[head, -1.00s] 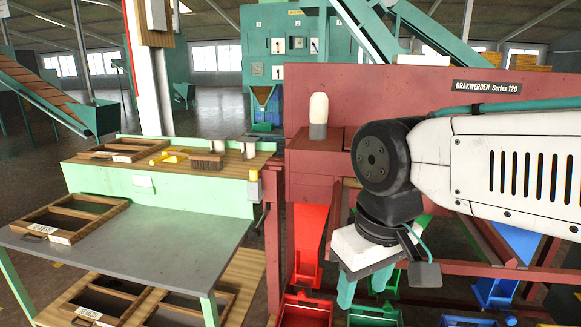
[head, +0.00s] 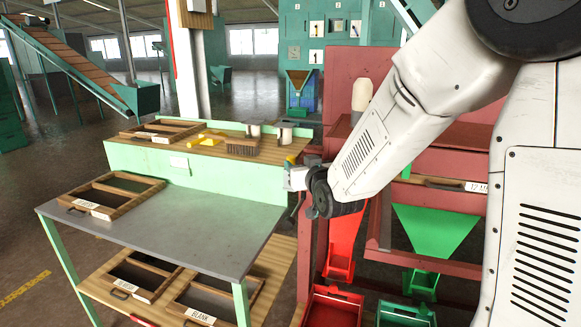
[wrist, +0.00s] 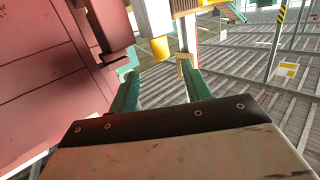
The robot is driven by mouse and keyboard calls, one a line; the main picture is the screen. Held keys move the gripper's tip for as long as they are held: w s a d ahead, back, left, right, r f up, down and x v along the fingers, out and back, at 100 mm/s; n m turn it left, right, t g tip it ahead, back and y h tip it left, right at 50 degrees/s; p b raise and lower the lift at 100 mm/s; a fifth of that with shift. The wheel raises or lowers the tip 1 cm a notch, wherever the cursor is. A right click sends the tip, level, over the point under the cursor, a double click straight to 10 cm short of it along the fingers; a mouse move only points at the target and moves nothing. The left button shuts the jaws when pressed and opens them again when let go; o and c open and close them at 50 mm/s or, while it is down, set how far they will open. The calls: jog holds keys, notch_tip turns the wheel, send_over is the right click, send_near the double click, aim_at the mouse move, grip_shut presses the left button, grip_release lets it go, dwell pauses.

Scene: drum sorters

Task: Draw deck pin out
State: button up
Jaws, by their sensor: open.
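A short yellow cylinder (wrist: 160,49), probably the deck pin's knob, shows in the wrist view near the fingertips, under a pale fitting. A small yellow spot (head: 291,159) at the right end of the green bench in the head view looks like the same part. My gripper (wrist: 160,72) is open, its two green fingers spread on either side of the line to the knob. Nothing is between the fingers. The pin's shaft cannot be made out.
The green bench (head: 140,155) carries wooden trays, a brush (head: 243,148) and yellow pieces. The red machine (head: 385,72) stands close on the right, with a red chute (head: 343,235) and a green chute (head: 436,228). In the wrist view a red panel (wrist: 45,60) is close on the left.

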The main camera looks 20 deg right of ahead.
aim_at(292, 162)
jog(key=shift+w+a+f+t, duration=0.1)
jog(key=shift+w+f+t, duration=0.3)
jog(key=shift+w, duration=0.55)
jog(key=w, duration=0.7)
jog(key=shift+a+f, duration=0.25)
jog(key=shift+f, duration=0.05)
grip_shut()
